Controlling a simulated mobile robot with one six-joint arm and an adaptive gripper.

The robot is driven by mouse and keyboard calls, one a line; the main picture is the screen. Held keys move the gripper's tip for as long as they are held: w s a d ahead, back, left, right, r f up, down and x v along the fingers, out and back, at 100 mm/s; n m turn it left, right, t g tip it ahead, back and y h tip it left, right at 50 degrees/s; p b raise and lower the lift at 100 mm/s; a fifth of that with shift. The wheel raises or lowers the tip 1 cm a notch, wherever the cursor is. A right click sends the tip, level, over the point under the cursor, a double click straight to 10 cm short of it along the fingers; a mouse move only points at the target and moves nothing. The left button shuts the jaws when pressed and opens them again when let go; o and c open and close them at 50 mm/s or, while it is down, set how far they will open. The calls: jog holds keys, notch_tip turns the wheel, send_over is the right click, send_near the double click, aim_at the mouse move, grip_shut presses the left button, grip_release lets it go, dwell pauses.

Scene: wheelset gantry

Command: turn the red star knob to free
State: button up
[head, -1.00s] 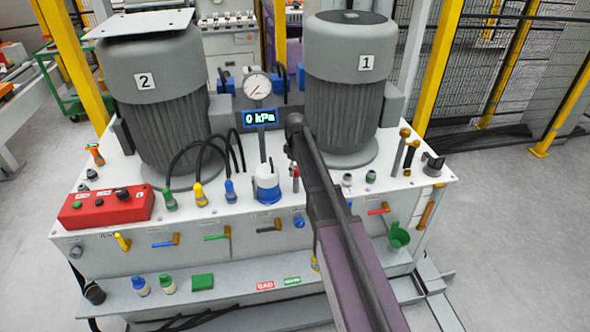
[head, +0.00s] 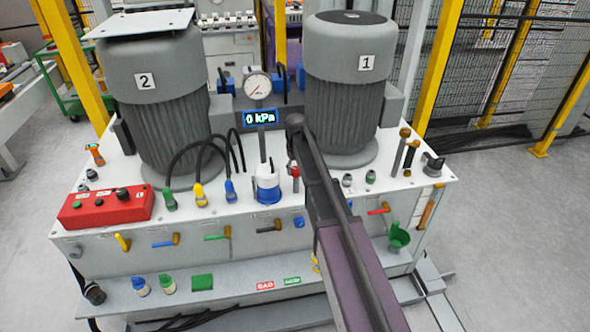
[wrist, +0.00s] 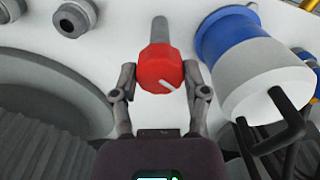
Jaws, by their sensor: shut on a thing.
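The red star knob (wrist: 160,68) is in the upper middle of the wrist view, with a white pointer line on its face slanting down to the right and a grey stem behind it. My gripper (wrist: 160,82) has one finger on each side of the knob and is shut on it. In the head view the knob (head: 295,171) is a small red spot beside my arm, partly hidden by it. The gripper fingers are mostly hidden there behind my wrist.
A blue and white cylinder (wrist: 252,62) stands close to the right of the knob in the wrist view. Motor 1 (head: 345,90) rises behind my arm and motor 2 (head: 150,100) stands at left. The gauge display (head: 260,117) reads 0 kPa. A red control box (head: 105,207) sits at front left.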

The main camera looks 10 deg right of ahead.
jog(key=m, duration=0.6)
jog(key=shift+s, duration=0.1)
jog(key=m, duration=0.5)
jog(key=shift+m, duration=0.4)
jog(key=o, duration=1.1)
jog(key=shift+o, duration=0.2)
